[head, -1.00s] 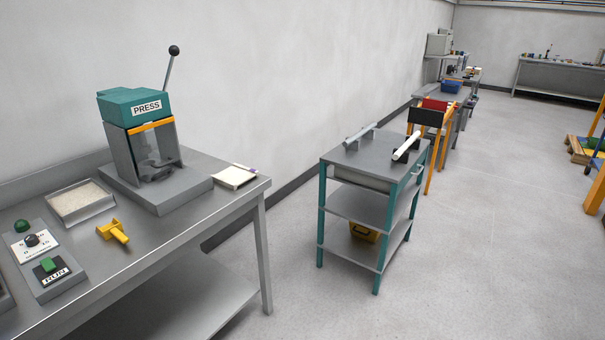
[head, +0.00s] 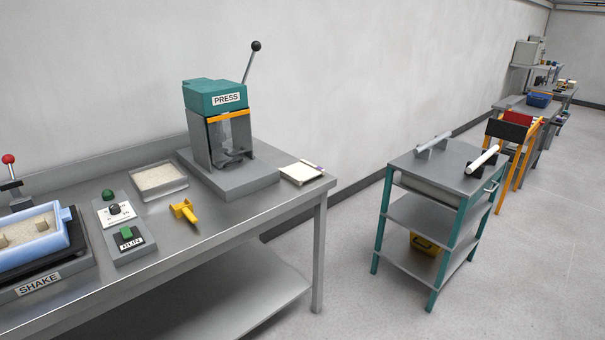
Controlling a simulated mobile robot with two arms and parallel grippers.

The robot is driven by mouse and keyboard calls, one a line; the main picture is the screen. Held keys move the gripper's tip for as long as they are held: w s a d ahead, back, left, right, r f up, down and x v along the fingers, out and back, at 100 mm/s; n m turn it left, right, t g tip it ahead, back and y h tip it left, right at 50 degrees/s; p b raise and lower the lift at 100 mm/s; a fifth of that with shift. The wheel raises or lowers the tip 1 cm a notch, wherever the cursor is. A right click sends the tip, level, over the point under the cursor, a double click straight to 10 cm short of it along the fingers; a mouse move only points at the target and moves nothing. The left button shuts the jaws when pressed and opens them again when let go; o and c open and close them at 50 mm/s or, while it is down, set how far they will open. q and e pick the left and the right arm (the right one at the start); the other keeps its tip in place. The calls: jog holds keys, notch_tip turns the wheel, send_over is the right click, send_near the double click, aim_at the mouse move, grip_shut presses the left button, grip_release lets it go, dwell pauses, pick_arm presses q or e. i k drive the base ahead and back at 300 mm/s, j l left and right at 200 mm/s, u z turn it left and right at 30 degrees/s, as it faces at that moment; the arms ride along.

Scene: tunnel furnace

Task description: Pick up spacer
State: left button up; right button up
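I cannot tell for sure which thing is the spacer. A small yellow piece with a short handle (head: 184,211) lies on the grey workbench (head: 215,227), in front of the press. The press (head: 215,97) has a teal top, an orange bar, a clear guard and a lever with a black knob. A blue tray of sand (head: 66,242) with small tan blocks (head: 39,224) in it sits on the shaker at the left. Neither of my grippers is in view.
A shallow sand tray (head: 160,195) and a control panel with green buttons (head: 122,262) stand on the bench. A notepad (head: 302,173) lies at its right end. A teal-legged cart (head: 461,178) stands to the right, with open floor (head: 530,270) beyond.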

aim_at(40, 224)
jog(key=u, duration=1.5)
jog(key=i+j, duration=0.2)
jog(key=i, duration=0.15)
jog(key=i+j+u, duration=0.15)
jog(key=i+j, duration=0.1)
jog(key=i, duration=0.05)
